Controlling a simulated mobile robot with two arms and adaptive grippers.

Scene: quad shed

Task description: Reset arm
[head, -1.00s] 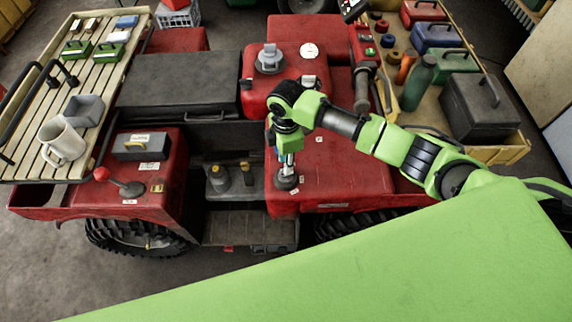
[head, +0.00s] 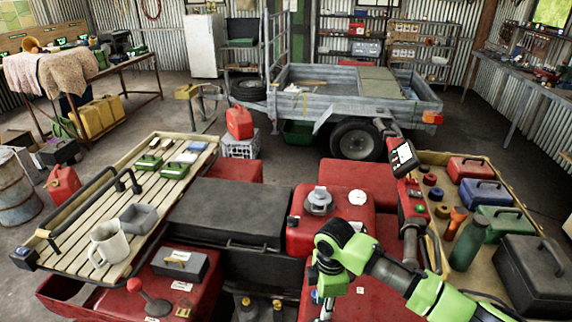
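My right arm, green and black, comes in from the lower right of the head view over the red quad (head: 265,215). Its wrist is bent down above the red bodywork. The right gripper (head: 324,301) points down at the bottom edge of the picture, where its fingertips are cut off, so I cannot tell whether it is open or holding anything. My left arm and gripper are not in view.
A slatted rack (head: 85,240) at left carries a mug (head: 108,243), a grey container (head: 139,217) and small boxes. A tray at right holds a green bottle (head: 468,243) and a dark toolbox (head: 535,272). A trailer (head: 350,100) stands behind; concrete floor shows at left.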

